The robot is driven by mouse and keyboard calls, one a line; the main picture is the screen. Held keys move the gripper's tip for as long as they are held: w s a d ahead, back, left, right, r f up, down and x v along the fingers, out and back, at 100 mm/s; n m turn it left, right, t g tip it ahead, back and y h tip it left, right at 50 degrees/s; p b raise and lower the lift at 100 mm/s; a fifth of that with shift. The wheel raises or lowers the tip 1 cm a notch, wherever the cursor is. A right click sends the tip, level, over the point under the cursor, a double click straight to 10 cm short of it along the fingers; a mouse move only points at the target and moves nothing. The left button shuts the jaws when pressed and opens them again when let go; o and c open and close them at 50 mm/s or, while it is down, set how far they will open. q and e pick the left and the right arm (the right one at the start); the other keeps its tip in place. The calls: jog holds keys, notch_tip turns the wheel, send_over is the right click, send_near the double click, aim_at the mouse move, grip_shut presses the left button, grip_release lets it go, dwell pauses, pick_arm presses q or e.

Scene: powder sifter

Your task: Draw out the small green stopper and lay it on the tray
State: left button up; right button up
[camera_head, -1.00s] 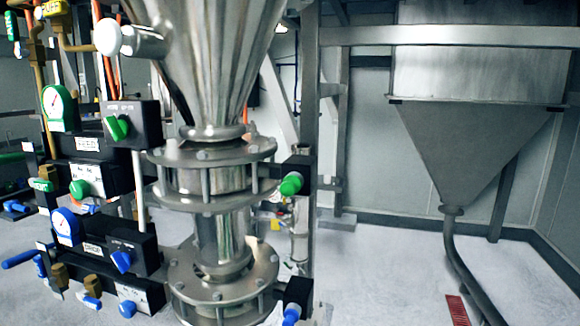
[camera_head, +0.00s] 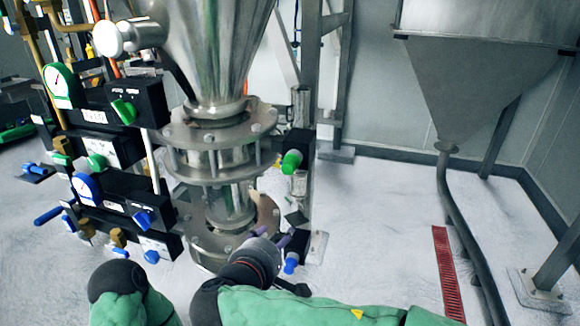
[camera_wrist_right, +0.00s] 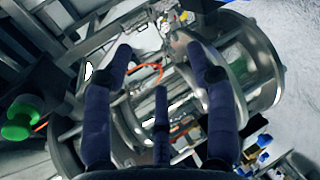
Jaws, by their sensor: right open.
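A small green knob-like piece (camera_head: 291,162) sticks out of a black box at the right of the steel sifter column (camera_head: 215,155). A green piece on a black box also shows at the left of the right wrist view (camera_wrist_right: 18,118). I cannot tell for certain that it is the stopper. My right gripper (camera_head: 287,240) is low in front of the column, below the green piece and apart from it. In the right wrist view its dark fingers (camera_wrist_right: 160,62) are spread and empty. My left gripper is not in view. I cannot make out the tray.
A blue knob (camera_head: 291,262) sits just beside my right gripper. Panels with gauges and several green and blue knobs (camera_head: 124,110) stand left of the column. A steel hopper (camera_head: 470,90) with a pipe stands at right. The floor between is mostly open, with a red grate (camera_head: 450,275).

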aim_at(287, 170)
jog(key=s+r+m+t, duration=0.1)
jog(key=s+r+t, duration=0.1)
jog(key=r, duration=0.6)
jog(key=s+r+m+t+h, duration=0.1)
jog(key=s+r, duration=0.3)
jog(key=r, duration=0.4)
jog(key=shift+t, duration=0.7)
jog(key=shift+w, duration=0.1)
jog(key=x, duration=0.6)
jog(key=shift+w+d+f+p, duration=0.1)
jog(key=shift+w+d+p, duration=0.1)
jog(key=shift+p, duration=0.1)
jog(key=shift+b+x, duration=0.3)
jog(key=shift+x, duration=0.8)
jog(key=shift+b, duration=0.65)
